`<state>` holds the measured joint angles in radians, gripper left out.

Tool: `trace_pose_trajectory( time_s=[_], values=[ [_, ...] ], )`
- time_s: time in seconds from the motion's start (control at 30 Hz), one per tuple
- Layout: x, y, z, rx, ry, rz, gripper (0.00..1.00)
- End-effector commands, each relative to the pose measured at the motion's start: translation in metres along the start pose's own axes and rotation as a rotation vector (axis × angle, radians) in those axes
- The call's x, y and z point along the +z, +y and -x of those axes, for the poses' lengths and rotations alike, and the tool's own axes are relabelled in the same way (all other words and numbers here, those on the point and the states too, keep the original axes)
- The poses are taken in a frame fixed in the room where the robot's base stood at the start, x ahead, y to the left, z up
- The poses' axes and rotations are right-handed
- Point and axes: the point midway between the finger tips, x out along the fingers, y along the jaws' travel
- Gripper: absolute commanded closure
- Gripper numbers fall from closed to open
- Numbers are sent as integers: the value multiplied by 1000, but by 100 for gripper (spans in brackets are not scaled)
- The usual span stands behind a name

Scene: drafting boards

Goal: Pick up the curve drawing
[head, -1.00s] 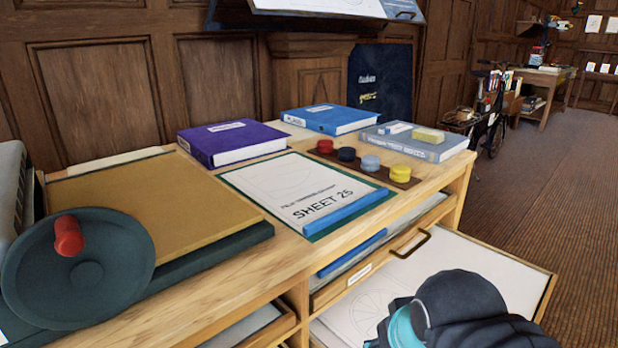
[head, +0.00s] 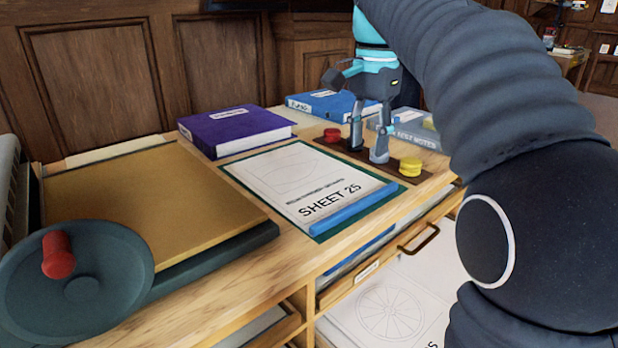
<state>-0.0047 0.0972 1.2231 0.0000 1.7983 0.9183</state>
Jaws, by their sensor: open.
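A white drawing sheet (head: 290,168) printed "SHEET 25", with a faint curved outline, lies flat on a green mat (head: 237,179) on the bench top. A blue bar (head: 352,205) lies along its front edge. Another drawing (head: 390,312), with a spoked wheel, lies in the open drawer at lower right. I cannot tell for certain which is the curve drawing. My gripper (head: 368,152) is open and empty, pointing down over the brown strip (head: 345,151), right of and behind the sheet. Its fingers hide the middle of the strip.
A red disc (head: 332,135) and a yellow disc (head: 411,166) sit on the strip. A tan board (head: 140,205) and a grey wheel with a red knob (head: 75,278) are at left. My arm covers the right side.

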Motion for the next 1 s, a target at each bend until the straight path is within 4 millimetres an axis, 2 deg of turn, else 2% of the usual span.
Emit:
trace_pose_trajectory(
  time_s=[0.17, 0.6, 0.87, 1.0],
  values=[
    [-6, -7, 1, 19, -14, -47, 55],
    [-4, -6, -69, 21, -15, -49, 55],
    [-5, -7, -85, 19, -14, -48, 55],
    [-5, -9, -103, 21, -15, -48, 55]
  ],
)
